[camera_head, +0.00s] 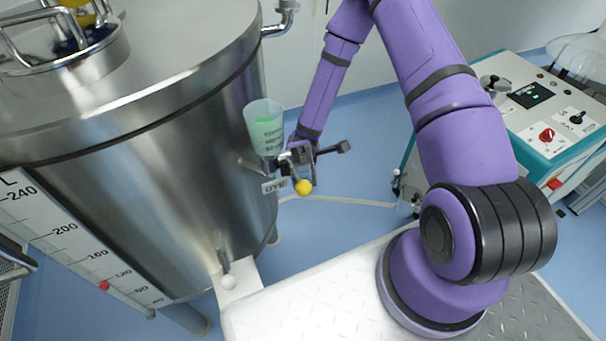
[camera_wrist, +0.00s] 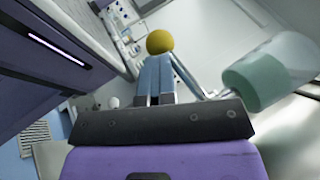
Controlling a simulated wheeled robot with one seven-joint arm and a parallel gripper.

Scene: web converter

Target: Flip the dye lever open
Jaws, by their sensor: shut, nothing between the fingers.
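The dye lever is a short arm with a yellow ball knob (camera_head: 303,187), below the translucent dye cup (camera_head: 264,128) on the steel tank's side. It hangs down and slightly right from the valve by the "DYE" label (camera_head: 273,185). My gripper (camera_head: 291,157) is at the valve, just above the knob, and partly hides the lever's upper end. In the wrist view the knob (camera_wrist: 159,41) shows just past the fingertips of my gripper (camera_wrist: 157,64), with the cup (camera_wrist: 270,72) to the right. The fingers are together and empty. Whether they touch the lever is unclear.
The large steel tank (camera_head: 180,150) fills the left. A control cabinet (camera_head: 548,120) stands at right. Blue floor (camera_head: 345,175) is open between them.

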